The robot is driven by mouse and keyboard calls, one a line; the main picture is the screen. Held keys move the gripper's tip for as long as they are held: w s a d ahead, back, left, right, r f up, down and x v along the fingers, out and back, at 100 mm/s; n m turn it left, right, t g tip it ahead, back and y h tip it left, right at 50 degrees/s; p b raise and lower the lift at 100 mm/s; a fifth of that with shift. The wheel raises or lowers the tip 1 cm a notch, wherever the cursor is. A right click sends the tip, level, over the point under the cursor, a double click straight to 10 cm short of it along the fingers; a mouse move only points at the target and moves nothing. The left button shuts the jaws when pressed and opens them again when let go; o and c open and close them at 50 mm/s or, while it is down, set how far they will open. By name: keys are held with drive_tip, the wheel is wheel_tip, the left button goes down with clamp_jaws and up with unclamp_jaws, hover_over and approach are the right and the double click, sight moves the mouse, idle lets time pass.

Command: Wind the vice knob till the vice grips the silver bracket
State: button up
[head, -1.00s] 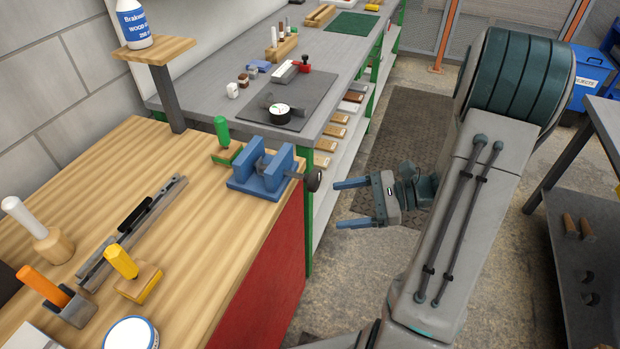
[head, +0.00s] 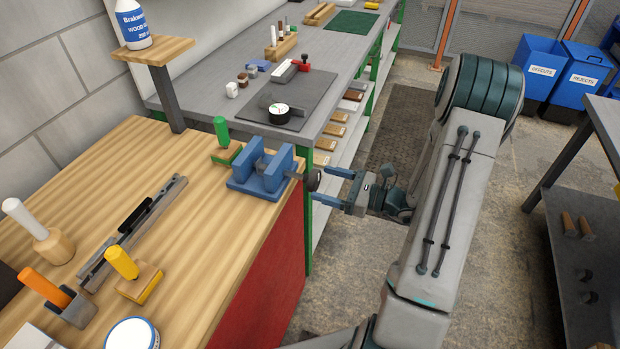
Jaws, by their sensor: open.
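The blue vice (head: 247,187) sits near the right edge of the wooden bench. Its dark round knob (head: 313,179) sticks out to the right on a short screw, past the bench edge. A small grey piece, likely the silver bracket (head: 260,164), stands between the vice's jaws. It is partly hidden, and I cannot tell whether both jaws touch it. My gripper (head: 319,184) is open and comes from the right, its two blue fingers pointing at the knob. The fingertips are right by the knob, one on the far side and one on the near side; contact is unclear.
A green-handled block (head: 222,141) stands just behind the vice. A post with a small shelf (head: 155,48) rises at the bench's back. A grey table (head: 230,113) lies beyond.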

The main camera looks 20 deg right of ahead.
sight(318, 181)
drive_tip(key=shift+x, duration=1.9)
